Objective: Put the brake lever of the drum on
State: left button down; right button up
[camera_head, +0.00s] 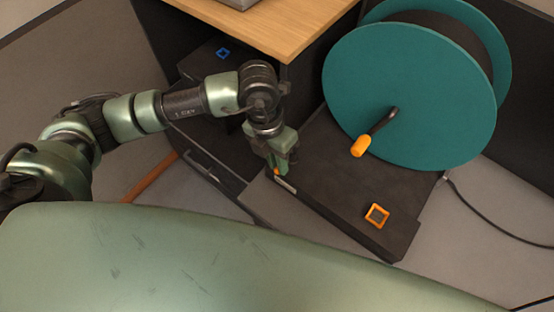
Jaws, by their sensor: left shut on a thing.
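A large teal drum (400,85) stands on a dark base (330,205) at the right. A crank with an orange handle (360,146) sticks out from the drum's near face. My left gripper (279,172) points down at the left edge of the base, beside a small pale plate. It is shut on a small orange thing, which shows as a sliver between the fingers; it may be the brake lever, but the fingers hide most of it. My right gripper is not in view.
An orange square frame (376,215) is on the base's front right. A wooden tabletop (270,25) stands behind my left arm. A dark case with a blue square mark (223,53) is at the back left. A black cable (490,222) runs over the floor at right.

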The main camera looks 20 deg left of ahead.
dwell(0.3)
pick_arm(q)
jog(key=c, duration=1.4)
grip_release()
jog(key=shift+o, duration=0.2)
notch_tip(320, 180, up, 8)
jog(key=a+b, duration=0.1)
jog(key=shift+w+a+f+b, duration=0.15)
jog(key=shift+w+a+b, duration=0.1)
jog(key=shift+b, duration=0.1)
